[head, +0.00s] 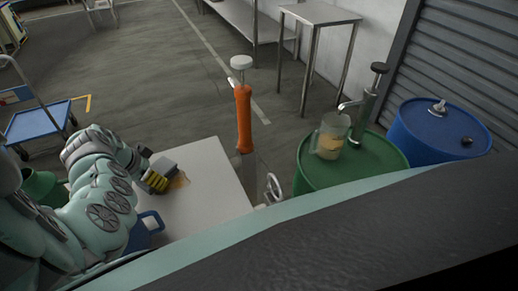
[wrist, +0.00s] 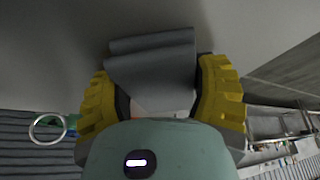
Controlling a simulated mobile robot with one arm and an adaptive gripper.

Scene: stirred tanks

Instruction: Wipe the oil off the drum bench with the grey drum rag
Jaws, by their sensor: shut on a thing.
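The drum bench (head: 215,200) is a pale grey tabletop in the middle of the head view. A brown oil smear (head: 181,180) lies on it, partly covered by the rag and my gripper. My gripper (head: 156,181), with yellow fingers, reaches in from the left over the bench. It is shut on the folded grey drum rag (head: 164,166), which is at the oil's left edge. In the wrist view the rag (wrist: 155,65) sits between both yellow fingers (wrist: 158,95). I cannot tell whether the rag presses on the bench.
A blue handled container (head: 147,224) is at the bench's near left. An orange pump (head: 243,118) stands behind the bench's right side. A green drum (head: 375,160) carries a clear jug (head: 330,140), and a blue drum (head: 435,135) stands beside it. A blue cart (head: 38,125) is far left.

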